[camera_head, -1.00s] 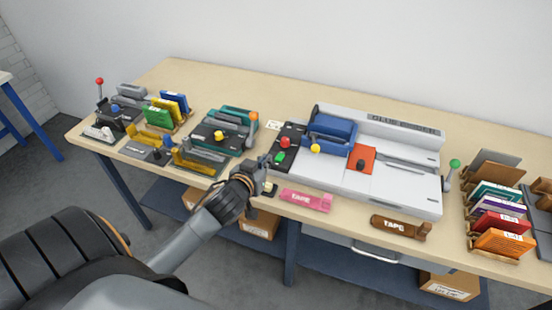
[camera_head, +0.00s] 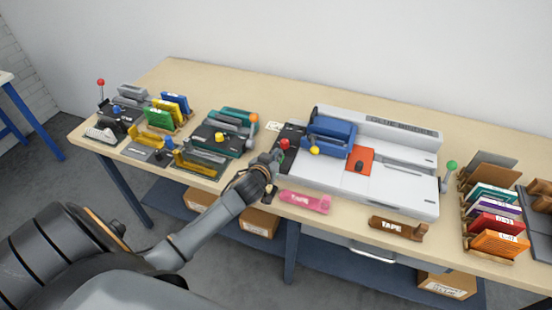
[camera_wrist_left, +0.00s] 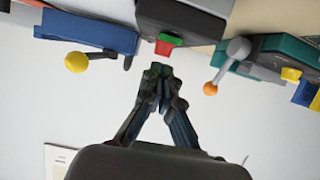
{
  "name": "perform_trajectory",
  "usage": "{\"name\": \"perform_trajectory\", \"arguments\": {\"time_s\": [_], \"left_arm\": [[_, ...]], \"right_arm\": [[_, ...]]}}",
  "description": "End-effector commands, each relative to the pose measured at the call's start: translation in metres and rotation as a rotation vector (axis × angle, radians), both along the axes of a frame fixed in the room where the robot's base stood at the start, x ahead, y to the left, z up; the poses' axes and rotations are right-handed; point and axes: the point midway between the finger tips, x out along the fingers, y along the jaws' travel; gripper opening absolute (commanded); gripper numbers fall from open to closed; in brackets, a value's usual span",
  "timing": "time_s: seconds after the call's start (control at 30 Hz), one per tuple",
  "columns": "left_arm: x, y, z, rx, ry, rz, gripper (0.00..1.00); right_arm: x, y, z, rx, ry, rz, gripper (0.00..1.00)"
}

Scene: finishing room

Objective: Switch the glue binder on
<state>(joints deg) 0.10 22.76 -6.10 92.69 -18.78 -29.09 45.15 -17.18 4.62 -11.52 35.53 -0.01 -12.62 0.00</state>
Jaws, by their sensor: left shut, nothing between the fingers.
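The glue binder (camera_head: 405,190) is the long white and grey machine on the bench, with a blue clamp (camera_head: 328,137) and an orange-red plate (camera_head: 360,160). Its dark control panel (camera_head: 293,131) is at its left end. A red button (camera_head: 284,144) shows on the panel; the green one is hidden behind my left gripper. My left gripper (camera_head: 276,157) is shut and empty at the panel. In the wrist view its fingertips (camera_wrist_left: 158,72) are close to the red (camera_wrist_left: 163,48) and green (camera_wrist_left: 172,39) controls; I cannot tell whether they touch. My right gripper is out of view.
A pink tape block (camera_head: 304,201) and a brown tape block (camera_head: 398,229) lie along the front edge. A teal machine (camera_head: 222,132) stands left of the panel. Racked coloured books (camera_head: 497,225) and a green-knobbed lever (camera_head: 451,167) are at right.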

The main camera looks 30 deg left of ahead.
Motion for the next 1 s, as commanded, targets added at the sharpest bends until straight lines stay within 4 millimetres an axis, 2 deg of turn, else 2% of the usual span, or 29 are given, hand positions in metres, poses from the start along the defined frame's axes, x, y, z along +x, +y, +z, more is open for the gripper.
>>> {"name": "perform_trajectory", "arguments": {"time_s": [0.2, 0.6, 0.73, 0.9, 0.93, 1.0], "left_arm": [[-0.003, -0.001, -0.019, -0.002, -0.001, 0.001, 0.0], [-0.003, -0.001, -0.022, 0.0, -0.003, 0.0, 0.0], [-0.003, -0.002, -0.03, 0.001, -0.024, -0.001, 0.0], [-0.005, -0.003, -0.042, 0.013, -0.088, 0.0, 0.0], [-0.005, -0.003, -0.031, 0.016, -0.085, -0.002, 0.0], [-0.005, -0.002, -0.03, 0.016, -0.08, -0.002, 0.0]], "right_arm": [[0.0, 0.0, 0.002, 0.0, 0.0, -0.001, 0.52], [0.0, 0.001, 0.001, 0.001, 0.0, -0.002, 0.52], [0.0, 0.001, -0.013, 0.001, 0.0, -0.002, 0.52], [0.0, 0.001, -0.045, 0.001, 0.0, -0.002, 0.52], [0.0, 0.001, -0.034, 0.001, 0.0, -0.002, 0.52], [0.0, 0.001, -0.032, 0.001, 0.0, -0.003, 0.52]]}}
